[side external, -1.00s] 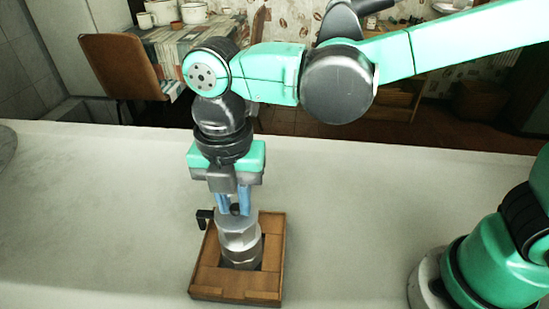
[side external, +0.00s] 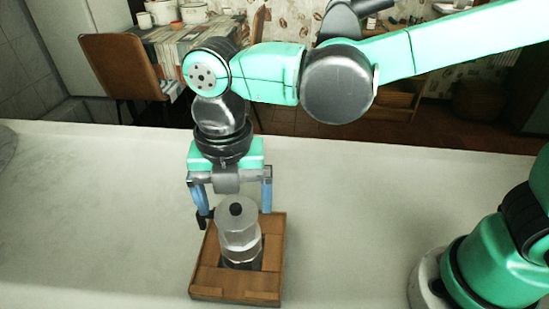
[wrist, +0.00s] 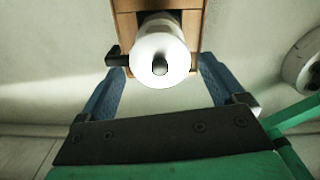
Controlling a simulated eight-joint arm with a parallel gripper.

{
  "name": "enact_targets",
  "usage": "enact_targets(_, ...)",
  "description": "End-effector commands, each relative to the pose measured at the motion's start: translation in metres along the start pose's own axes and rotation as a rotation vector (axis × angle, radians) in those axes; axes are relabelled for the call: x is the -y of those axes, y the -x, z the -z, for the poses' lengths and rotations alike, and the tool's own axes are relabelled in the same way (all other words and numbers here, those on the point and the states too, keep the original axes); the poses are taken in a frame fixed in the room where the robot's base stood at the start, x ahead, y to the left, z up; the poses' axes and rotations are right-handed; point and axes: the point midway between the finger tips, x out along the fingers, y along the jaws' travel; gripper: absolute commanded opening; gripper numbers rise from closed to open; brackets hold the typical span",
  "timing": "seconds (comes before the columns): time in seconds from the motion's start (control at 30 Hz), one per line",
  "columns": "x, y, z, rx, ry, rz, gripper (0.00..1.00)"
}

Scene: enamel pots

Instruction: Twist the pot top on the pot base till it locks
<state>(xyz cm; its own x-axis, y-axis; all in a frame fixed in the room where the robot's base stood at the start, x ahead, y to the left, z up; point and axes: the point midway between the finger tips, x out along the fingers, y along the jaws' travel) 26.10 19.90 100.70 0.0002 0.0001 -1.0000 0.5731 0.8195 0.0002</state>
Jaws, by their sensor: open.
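The pot top (side external: 238,216) is pale silver with a black knob (side external: 236,208) and sits upright on the pot base (side external: 241,262). A black handle sticks out to the left in the wrist view (wrist: 116,58); in the side view it is partly behind a finger. The base stands in a square wooden frame (side external: 208,281), its lower part hidden by the frame. My gripper (side external: 235,211) is open, its blue fingers spread wide on either side of the top. In the wrist view, both fingers (wrist: 160,85) look clear of the top. I cannot tell whether the seam is locked.
The frame rests on a pale counter (side external: 100,210) with free room to both sides. A round grey item (side external: 6,148) shows at the far left edge. Beyond the counter are a brown chair (side external: 122,66) and a table with white pots (side external: 192,12).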

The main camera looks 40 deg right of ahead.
Motion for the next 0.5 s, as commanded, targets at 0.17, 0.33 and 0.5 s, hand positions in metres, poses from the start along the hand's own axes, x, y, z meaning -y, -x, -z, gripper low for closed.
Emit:
enact_targets(0.17,0.0,0.0,0.0,0.0,0.0,0.0,0.89)
enact_targets(0.33,0.0,0.01,0.0,0.0,0.0,0.0,0.89)
enact_targets(0.5,0.0,0.029,0.0,0.0,0.0,0.0,0.89)
